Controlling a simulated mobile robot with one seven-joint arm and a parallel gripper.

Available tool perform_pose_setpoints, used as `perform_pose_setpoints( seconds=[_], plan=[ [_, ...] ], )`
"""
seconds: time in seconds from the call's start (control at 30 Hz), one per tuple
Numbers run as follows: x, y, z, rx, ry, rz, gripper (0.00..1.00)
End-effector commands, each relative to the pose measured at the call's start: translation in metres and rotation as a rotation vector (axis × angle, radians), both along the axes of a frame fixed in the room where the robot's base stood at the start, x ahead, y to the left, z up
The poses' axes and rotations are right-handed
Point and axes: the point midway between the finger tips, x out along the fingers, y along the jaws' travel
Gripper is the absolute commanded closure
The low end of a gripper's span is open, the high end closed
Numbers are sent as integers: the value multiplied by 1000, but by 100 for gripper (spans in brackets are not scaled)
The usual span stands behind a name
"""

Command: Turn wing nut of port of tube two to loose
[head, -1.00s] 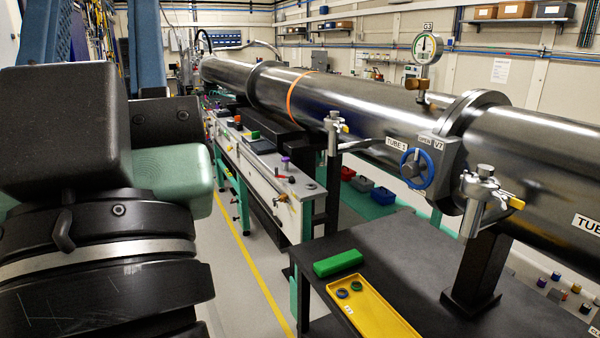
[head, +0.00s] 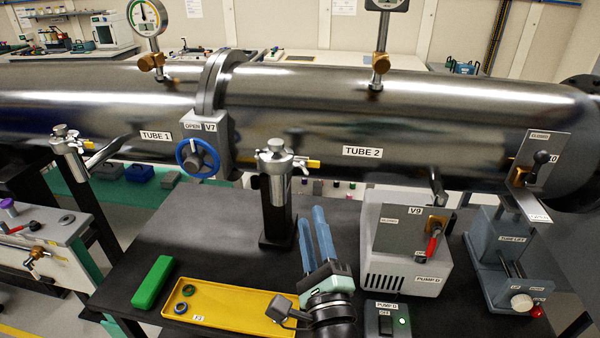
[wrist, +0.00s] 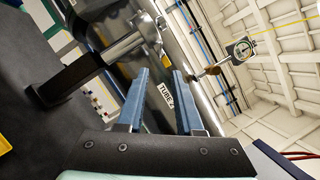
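Tube two (head: 440,120) is a long shiny steel pipe labelled TUBE 2, on the right half of the head view. Its port (head: 279,175) is a silver stub with a clamp, left of the label. A yellow-tipped piece (head: 313,164), apparently the wing nut, sticks out to the right of the clamp. My gripper (head: 311,216) is below and right of the port, blue fingers pointing up, apart and empty. In the wrist view, the fingers (wrist: 159,72) stand apart with the TUBE 2 label beyond them; the silver port (wrist: 130,46) is at upper left.
Tube 1 (head: 110,105) has a similar port (head: 66,140). A blue-handled V7 valve (head: 198,157) sits between the tubes. A yellow tray (head: 225,318), green block (head: 152,282), pump box (head: 405,265) and tube lift (head: 505,265) stand on the black table (head: 225,235).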

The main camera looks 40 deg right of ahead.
Motion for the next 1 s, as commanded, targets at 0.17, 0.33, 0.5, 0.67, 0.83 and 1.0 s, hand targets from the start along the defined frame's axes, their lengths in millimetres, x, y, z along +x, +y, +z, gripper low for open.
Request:
perform_pose_setpoints(
  seconds=[0.17,0.33,0.5,0.67,0.83,1.0],
  plan=[
    [28,-16,10,-4,-2,1,65],
    [53,-32,17,-5,-1,2,65],
    [75,-44,21,-5,1,2,65],
    [87,-51,24,-6,1,1,65],
    [91,-54,26,-6,1,2,65],
    [91,-54,26,-6,2,3,65]
  ],
)
